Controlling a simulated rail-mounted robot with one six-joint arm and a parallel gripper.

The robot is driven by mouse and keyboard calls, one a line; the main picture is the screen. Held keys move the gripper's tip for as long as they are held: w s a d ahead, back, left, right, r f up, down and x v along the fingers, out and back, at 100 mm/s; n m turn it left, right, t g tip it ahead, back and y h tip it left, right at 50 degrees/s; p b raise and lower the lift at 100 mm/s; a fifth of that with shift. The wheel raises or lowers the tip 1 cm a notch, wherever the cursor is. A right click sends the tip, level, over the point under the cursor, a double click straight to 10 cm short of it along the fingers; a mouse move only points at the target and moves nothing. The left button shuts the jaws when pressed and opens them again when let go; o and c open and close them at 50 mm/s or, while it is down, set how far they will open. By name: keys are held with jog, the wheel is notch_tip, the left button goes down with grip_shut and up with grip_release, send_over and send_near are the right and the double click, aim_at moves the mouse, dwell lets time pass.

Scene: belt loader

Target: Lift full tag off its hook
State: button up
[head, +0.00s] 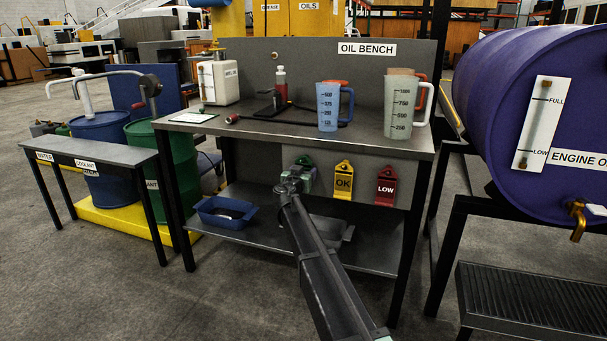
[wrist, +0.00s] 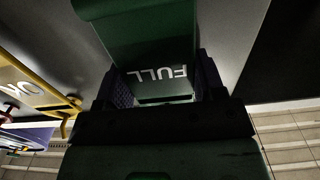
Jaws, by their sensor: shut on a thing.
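The green full tag (head: 304,160) hangs at the left of the row on the front panel of the oil bench, mostly hidden behind my gripper. My gripper (head: 296,182) is shut on the full tag. In the wrist view the full tag (wrist: 160,50) shows its white lettering upside down between the two dark fingers of my gripper (wrist: 155,90). The tag's hook is hidden, so I cannot tell whether the tag still rests on it.
A yellow OK tag (head: 343,180) and a red LOW tag (head: 386,186) hang to the right. Measuring jugs (head: 333,106) stand on the oil bench (head: 270,128) above. A blue tray (head: 226,211) lies on the lower shelf. A purple drum (head: 510,70) is at the right.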

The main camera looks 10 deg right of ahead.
jog(key=shift+r, duration=0.15)
jog(key=shift+s+a+r, duration=0.2)
jog(key=shift+s+a, duration=0.15)
jog(key=shift+s, duration=0.35)
jog(key=shift+s, duration=0.1)
jog(key=shift+s+a+r+p, duration=0.25)
jog(key=shift+s+a+p, duration=0.1)
jog(key=shift+s, duration=0.1)
jog(key=shift+s+a+r+p, duration=0.2)
jog(key=shift+s+p, duration=0.1)
jog(key=shift+s, duration=0.1)
jog(key=shift+v, duration=2.5)
